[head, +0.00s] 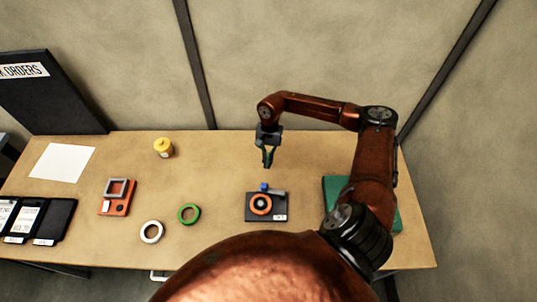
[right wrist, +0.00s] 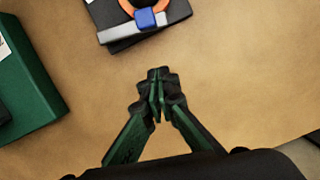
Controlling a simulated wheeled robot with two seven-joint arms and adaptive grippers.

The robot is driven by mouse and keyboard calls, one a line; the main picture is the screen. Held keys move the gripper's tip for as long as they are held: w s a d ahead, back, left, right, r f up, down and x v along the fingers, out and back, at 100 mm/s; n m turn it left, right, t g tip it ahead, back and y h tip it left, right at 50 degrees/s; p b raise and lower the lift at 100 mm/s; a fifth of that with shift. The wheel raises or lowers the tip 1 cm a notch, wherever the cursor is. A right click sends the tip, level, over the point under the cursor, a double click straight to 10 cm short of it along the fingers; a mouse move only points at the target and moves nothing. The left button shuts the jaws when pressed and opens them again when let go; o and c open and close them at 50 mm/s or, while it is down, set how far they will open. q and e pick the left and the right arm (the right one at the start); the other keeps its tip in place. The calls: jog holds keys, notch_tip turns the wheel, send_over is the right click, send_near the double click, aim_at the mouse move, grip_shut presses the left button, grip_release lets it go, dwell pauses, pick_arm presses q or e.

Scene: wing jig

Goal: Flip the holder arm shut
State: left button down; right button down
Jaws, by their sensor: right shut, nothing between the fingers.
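The holder is a dark block (head: 278,214) on the table, with an orange ring (head: 261,204) on top. A grey bar (head: 276,192) with a blue tab (head: 264,187), which looks like the holder arm, runs along the block's far edge, clear of most of the ring. In the right wrist view the grey bar (right wrist: 118,35) and blue tab (right wrist: 150,18) show at the top. Whether the bar lies flat or is raised, I cannot tell. My right gripper (head: 267,158) is shut and empty, behind the holder and apart from it; its fingertips (right wrist: 157,100) point down. My left gripper is out of view.
A green tray or box (head: 335,188) stands right of the holder. Left of it lie a green ring (head: 188,214), a white ring (head: 151,231) and a red fixture with a grey frame (head: 117,190). A yellow jar (head: 164,148) stands farther back. The table around the gripper is bare.

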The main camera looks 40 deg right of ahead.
aim_at(262, 186)
jog(key=s+a+f+p, duration=0.3)
jog(key=shift+a+f, duration=0.3)
jog(key=shift+a, duration=0.1)
jog(key=a+n+b, duration=0.1)
jog(key=b, duration=0.1)
jog(key=s+a+n+b, duration=0.1)
jog(key=n+b, duration=0.1)
jog(key=b, duration=0.1)
jog(key=a+n+b, duration=0.1)
jog(key=b, duration=0.1)
jog(key=shift+s+f+g+h+b, duration=0.2)
jog(key=shift+f+g+h+b, duration=0.1)
jog(key=shift+h+b, duration=0.1)
jog(key=shift+s+a+r+n+b, duration=0.3)
jog(key=shift+n+b, duration=0.25)
jog(key=shift+n, duration=0.15)
jog(key=shift+d, duration=0.1)
